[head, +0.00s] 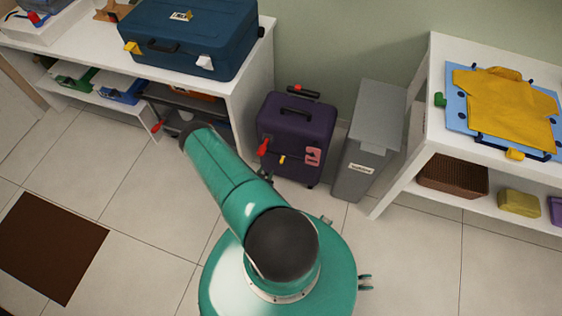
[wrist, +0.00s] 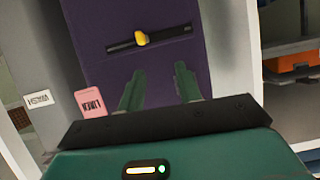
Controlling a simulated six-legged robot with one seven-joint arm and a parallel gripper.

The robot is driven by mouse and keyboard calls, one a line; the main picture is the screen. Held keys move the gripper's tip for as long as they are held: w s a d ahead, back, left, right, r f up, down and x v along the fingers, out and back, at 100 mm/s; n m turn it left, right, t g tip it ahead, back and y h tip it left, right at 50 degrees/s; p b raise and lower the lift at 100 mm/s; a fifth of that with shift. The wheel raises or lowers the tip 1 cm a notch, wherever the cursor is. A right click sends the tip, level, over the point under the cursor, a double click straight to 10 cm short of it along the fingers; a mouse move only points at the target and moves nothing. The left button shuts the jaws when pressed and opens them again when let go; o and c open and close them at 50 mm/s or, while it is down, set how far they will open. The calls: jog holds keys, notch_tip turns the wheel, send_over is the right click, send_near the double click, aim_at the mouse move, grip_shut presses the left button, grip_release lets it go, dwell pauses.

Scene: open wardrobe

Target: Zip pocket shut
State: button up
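A purple suitcase (head: 296,125) stands upright on the floor. Its front pocket has a short dark zip track (wrist: 172,35), seen in the wrist view. A yellow zip pull (wrist: 141,38) sits left of the track's middle there; it also shows small in the head view (head: 282,160). My gripper (wrist: 157,72) is open and empty. I cannot tell the exact gap.
A pink tag (head: 313,156) hangs on the suitcase front near the pocket, and a red piece (head: 263,147) sits at its left. A grey bin (head: 369,140) stands close on the right. White shelves stand on both sides: one (head: 246,95) bears a blue case (head: 190,42).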

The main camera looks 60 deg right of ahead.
aim_at(281, 161)
jog(key=shift+h, duration=0.3)
jog(key=d+f, duration=0.2)
jog(key=d, duration=0.2)
jog(key=s+d+f, duration=0.1)
jog(key=d+f, duration=0.1)
jog(key=d, duration=0.2)
jog(key=d+f, duration=0.2)
jog(key=d, duration=0.2)
jog(key=shift+s+d+f, duration=0.15)
jog(key=shift+s+f, duration=0.05)
jog(key=shift+f, duration=0.2)
grip_shut()
